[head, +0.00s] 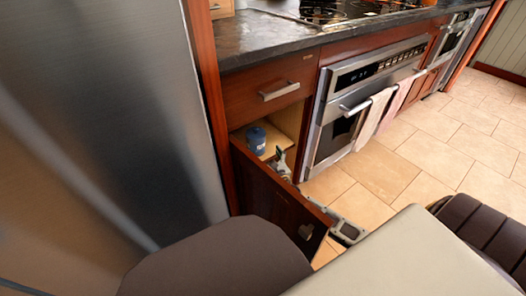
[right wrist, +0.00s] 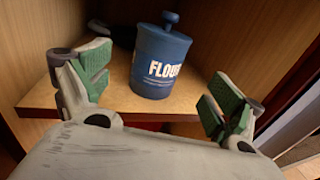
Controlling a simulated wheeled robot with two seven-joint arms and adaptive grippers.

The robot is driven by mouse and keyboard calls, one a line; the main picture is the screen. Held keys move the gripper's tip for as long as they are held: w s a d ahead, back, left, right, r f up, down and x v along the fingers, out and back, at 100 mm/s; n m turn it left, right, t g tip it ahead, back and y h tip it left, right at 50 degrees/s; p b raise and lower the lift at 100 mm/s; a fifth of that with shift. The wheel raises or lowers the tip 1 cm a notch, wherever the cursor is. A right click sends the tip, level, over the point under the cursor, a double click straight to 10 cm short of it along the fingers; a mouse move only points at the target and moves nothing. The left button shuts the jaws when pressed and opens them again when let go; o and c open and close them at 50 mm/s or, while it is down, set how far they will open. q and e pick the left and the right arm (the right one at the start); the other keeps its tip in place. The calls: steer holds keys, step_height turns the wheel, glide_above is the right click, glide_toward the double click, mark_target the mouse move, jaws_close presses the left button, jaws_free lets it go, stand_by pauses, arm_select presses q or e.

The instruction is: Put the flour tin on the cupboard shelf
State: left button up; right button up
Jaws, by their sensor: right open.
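The flour tin (head: 256,141) is a dark blue canister with a knobbed lid, standing inside the lower cupboard. In the right wrist view the tin (right wrist: 158,65), with white FLOUR lettering, is upright on the light wooden cupboard shelf (right wrist: 48,96). My right gripper (right wrist: 160,84) is open, with its green-padded fingers spread on either side of the view and the tin between them in the picture. The fingers hold nothing and appear apart from the tin. In the head view this gripper (head: 280,163) is at the cupboard opening. My left gripper is not in view.
The cupboard door (head: 275,207) stands open towards me, close beside my right arm. A closed drawer (head: 262,95) is above the opening. An oven (head: 370,90) with hanging towels is to the right, and a steel fridge (head: 110,100) to the left. A dark item (right wrist: 122,33) is partly hidden behind the tin.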

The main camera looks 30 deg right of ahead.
steer(key=shift+s, duration=0.95)
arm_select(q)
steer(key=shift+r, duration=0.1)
arm_select(e)
steer(key=shift+a+r, duration=0.1)
arm_select(q)
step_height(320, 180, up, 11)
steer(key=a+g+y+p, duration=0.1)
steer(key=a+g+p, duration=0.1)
steer(key=p, duration=0.7)
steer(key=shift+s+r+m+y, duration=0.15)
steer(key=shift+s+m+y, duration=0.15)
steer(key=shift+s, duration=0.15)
arm_select(e)
step_height(320, 180, up, 9)
